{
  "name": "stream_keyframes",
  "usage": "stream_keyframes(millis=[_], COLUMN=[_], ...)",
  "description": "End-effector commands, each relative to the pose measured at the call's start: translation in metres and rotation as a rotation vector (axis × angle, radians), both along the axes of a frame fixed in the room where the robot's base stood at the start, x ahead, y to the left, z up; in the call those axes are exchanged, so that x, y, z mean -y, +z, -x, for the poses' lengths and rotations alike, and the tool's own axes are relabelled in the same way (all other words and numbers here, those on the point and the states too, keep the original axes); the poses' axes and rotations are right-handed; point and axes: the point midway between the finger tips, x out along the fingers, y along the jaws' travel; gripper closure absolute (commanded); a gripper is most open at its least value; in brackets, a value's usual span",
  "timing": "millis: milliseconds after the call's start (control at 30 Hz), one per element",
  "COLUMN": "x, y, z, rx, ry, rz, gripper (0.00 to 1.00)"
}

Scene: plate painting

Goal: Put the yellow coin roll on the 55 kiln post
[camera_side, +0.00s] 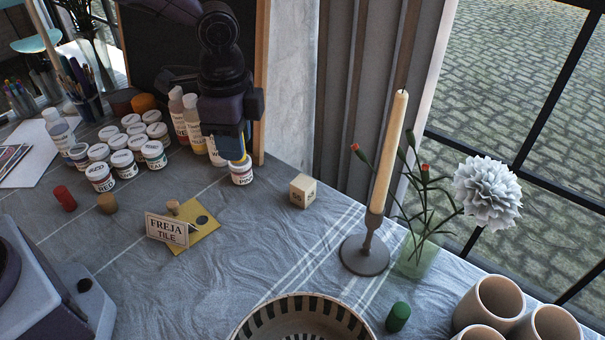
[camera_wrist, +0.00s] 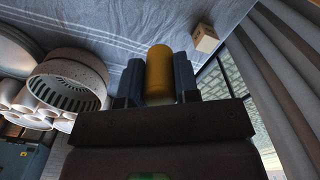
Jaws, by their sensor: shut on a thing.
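The yellow coin roll (camera_wrist: 160,72) is a short cylinder held between the two fingers of my gripper (camera_wrist: 156,88) in the wrist view. In the side view my gripper (camera_side: 236,150) points down, and a little of the roll (camera_side: 240,159) shows at its fingertips, just above or in front of a white-lidded jar. I cannot tell whether roll and jar touch. The kiln post (camera_side: 302,191) is a pale cream block with a dark number, standing alone on the cloth to the right of my gripper. It also shows in the wrist view (camera_wrist: 205,39), upper right.
White-lidded paint jars (camera_side: 122,158) and bottles (camera_side: 192,120) crowd the left. A candlestick (camera_side: 367,253), flower vase (camera_side: 418,255), striped bowl (camera_side: 300,301) and green roll (camera_side: 398,317) stand right and front. A FREJA sign (camera_side: 167,229) is in front. Cloth around the post is clear.

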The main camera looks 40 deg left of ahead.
Motion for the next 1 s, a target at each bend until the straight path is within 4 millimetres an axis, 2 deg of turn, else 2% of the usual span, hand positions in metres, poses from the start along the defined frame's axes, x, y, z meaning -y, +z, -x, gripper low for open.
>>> stream_keyframes(millis=[300,500,633,867,1000], x=[0.021,0.029,0.032,0.035,0.034], y=[-0.035,-0.071,-0.085,-0.096,-0.117], z=[-0.071,-0.102,-0.114,-0.123,-0.123], rx=[0.0,0.0,0.001,0.002,0.0], ry=[-0.002,-0.003,-0.003,-0.002,-0.003], rz=[0.004,0.002,0.0,0.001,0.0], gripper=[0.99,0.99,0.99,0.99,0.99])
